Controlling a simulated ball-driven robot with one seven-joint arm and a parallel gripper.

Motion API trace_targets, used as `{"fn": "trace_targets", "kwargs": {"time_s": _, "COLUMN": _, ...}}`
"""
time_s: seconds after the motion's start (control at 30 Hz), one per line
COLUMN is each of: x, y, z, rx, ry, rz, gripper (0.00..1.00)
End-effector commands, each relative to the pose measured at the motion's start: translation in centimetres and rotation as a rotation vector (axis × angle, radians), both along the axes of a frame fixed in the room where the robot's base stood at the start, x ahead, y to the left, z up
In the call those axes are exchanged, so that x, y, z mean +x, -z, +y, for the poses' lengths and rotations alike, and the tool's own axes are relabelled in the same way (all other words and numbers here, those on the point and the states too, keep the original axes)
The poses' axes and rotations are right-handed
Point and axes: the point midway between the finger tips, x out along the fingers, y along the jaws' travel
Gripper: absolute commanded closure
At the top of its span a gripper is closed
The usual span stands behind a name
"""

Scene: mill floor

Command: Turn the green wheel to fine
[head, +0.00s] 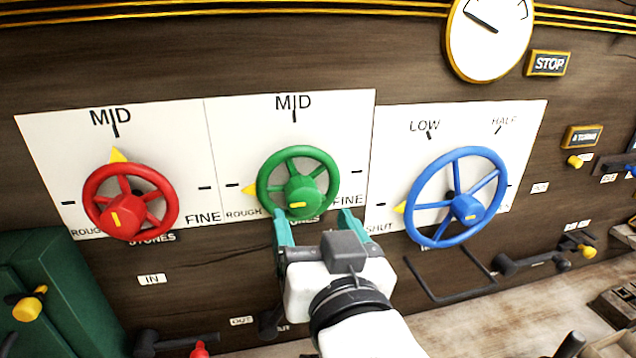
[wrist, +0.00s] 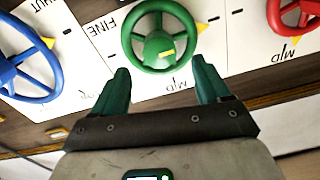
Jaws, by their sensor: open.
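The green wheel (head: 298,183) is mounted on a white panel, with MID at the top, ROUGH at lower left and FINE at lower right. Its yellow pointer (head: 249,189) is at the left, by the ROUGH side mark. My gripper (head: 315,220) is open and empty, just in front of the wheel's lower part in the head view. In the wrist view the picture is turned over: the green wheel (wrist: 163,45) shows between and beyond my spread fingers (wrist: 160,80). I cannot tell whether a finger touches the rim.
A red wheel (head: 116,215) is at the left, its pointer near MID. A larger blue wheel (head: 464,208) is at the right, its pointer by SHUT. A dark bar handle (head: 450,296) sticks out below it. A green cabinet (head: 62,290) stands at lower left.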

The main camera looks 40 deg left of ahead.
Motion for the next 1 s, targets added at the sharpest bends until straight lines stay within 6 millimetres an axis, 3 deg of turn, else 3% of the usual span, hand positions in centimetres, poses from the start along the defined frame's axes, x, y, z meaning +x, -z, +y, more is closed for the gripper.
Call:
{"fn": "trace_targets", "kwargs": {"time_s": 0.43, "x": 4.8, "y": -0.1, "z": 5.7, "rx": -0.002, "ry": 0.002, "rz": 0.001, "gripper": 0.24}}
{"fn": "trace_targets", "kwargs": {"time_s": 0.93, "x": 5.7, "y": 0.1, "z": 6.7, "rx": -0.001, "ry": 0.003, "rz": 0.001, "gripper": 0.24}}
{"fn": "trace_targets", "kwargs": {"time_s": 1.0, "x": 5.7, "y": 0.1, "z": 6.7, "rx": -0.001, "ry": 0.003, "rz": 0.001, "gripper": 0.31}}
